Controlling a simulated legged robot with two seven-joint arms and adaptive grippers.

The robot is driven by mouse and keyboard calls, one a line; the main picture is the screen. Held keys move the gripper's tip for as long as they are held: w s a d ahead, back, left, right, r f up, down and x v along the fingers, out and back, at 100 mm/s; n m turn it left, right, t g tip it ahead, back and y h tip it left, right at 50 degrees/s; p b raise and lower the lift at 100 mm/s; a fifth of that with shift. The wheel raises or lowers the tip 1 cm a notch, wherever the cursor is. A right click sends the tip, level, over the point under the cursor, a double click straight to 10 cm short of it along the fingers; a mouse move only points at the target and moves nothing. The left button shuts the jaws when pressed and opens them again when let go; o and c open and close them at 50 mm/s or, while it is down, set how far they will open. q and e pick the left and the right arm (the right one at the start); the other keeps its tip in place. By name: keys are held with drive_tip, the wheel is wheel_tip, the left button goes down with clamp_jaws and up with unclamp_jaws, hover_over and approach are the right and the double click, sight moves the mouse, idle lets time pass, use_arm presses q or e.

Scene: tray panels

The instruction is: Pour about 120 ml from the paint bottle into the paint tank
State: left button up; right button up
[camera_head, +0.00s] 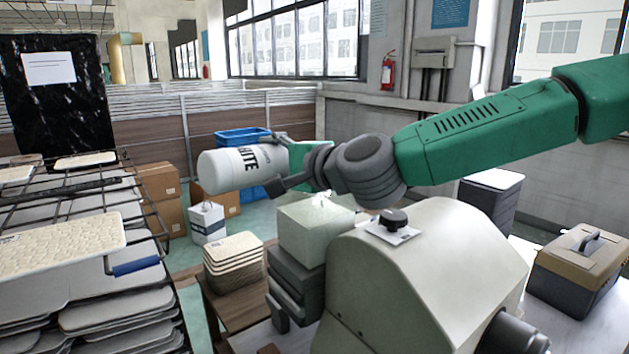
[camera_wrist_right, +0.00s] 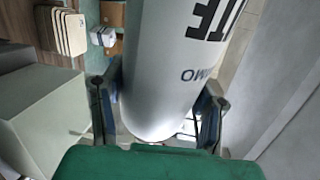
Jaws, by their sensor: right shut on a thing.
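The paint bottle (camera_head: 225,170) is a white cylinder with dark lettering. In the head view it lies tilted, close to horizontal, in the air with its rounded end to the left. My right gripper (camera_head: 273,164) is shut around the bottle, one finger on each side. In the right wrist view the bottle (camera_wrist_right: 165,70) runs between the two fingers (camera_wrist_right: 157,108). A pale greenish box (camera_head: 315,232), apparently the paint tank, sits on the grey machine, below and right of the bottle. Its inside and the bottle's mouth are not visible. My left gripper is out of view.
The pale rounded machine housing (camera_head: 430,275) stands under my right arm. A wire rack (camera_head: 140,190) with trays fills the left, and a stack of trays (camera_head: 233,262) stands on a wooden table. A toolbox (camera_head: 580,268) is at the right.

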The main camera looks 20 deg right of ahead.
drive_tip(key=shift+r, duration=0.15)
drive_tip(key=shift+f, duration=0.25)
drive_tip(key=n+p, duration=0.1)
drive_tip(key=n, duration=0.1)
drive_tip(key=shift+s+f+n, duration=0.1)
drive_tip(key=shift+n, duration=0.2)
drive_tip(key=shift+d+n+t+h, duration=0.1)
drive_tip(key=shift+n+t+h, duration=0.2)
drive_tip(key=shift+n, duration=0.1)
drive_tip(key=shift+f, duration=0.15)
